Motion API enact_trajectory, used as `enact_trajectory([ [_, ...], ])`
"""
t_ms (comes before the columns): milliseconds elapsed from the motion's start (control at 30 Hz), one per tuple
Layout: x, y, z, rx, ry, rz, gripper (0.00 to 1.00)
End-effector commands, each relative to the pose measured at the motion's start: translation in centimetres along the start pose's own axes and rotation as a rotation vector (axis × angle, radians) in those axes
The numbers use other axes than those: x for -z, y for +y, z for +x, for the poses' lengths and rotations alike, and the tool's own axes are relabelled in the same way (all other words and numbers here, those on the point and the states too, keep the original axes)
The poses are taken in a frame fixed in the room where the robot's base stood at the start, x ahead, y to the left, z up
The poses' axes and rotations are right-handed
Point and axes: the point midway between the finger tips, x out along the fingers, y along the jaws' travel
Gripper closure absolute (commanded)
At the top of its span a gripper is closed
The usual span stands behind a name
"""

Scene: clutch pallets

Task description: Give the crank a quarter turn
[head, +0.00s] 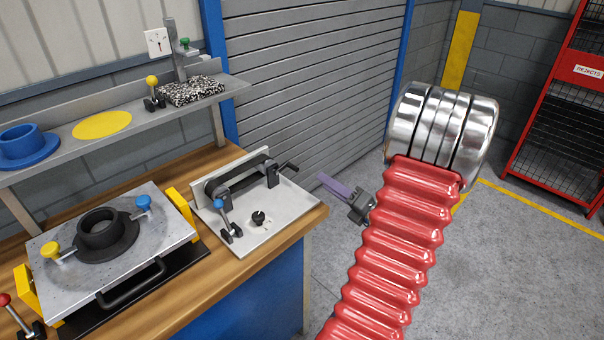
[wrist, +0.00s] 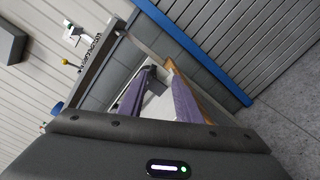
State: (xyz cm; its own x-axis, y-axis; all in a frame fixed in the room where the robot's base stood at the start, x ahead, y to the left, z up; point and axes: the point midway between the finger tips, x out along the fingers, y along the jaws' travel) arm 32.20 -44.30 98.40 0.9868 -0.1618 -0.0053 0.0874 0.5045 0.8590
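The crank (head: 288,168) is a small dark handle at the right end of a black belt-like unit (head: 235,178), mounted on a light grey plate (head: 262,226) at the bench's right end. My gripper (head: 333,186) has purple fingers and is in the air to the right of the crank, apart from it, past the bench edge. In the wrist view my gripper (wrist: 158,98) shows its two purple fingers spread, with nothing held between them. A pale surface and dark parts show beyond the fingers; I cannot make out the crank there.
The wooden bench (head: 306,220) also holds a blue-knobbed clamp (head: 222,208) and a black knob (head: 258,218) on the plate. A pallet (head: 60,238) with a black flanged ring (head: 100,230) is at left. A shelf (head: 125,125) runs behind.

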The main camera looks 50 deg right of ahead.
Motion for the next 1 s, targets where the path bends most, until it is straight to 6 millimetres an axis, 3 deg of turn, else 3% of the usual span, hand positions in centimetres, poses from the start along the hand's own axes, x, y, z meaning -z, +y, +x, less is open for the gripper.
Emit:
enact_trajectory([
  [333, 0.2, 0.0, -2.5, -0.004, 0.005, -0.426, 0.69],
  [700, 1.4, 0.7, -3.0, -0.043, 0.024, -0.924, 0.69],
  [1000, 1.4, 0.8, -3.0, -0.051, 0.021, -1.056, 0.69],
])
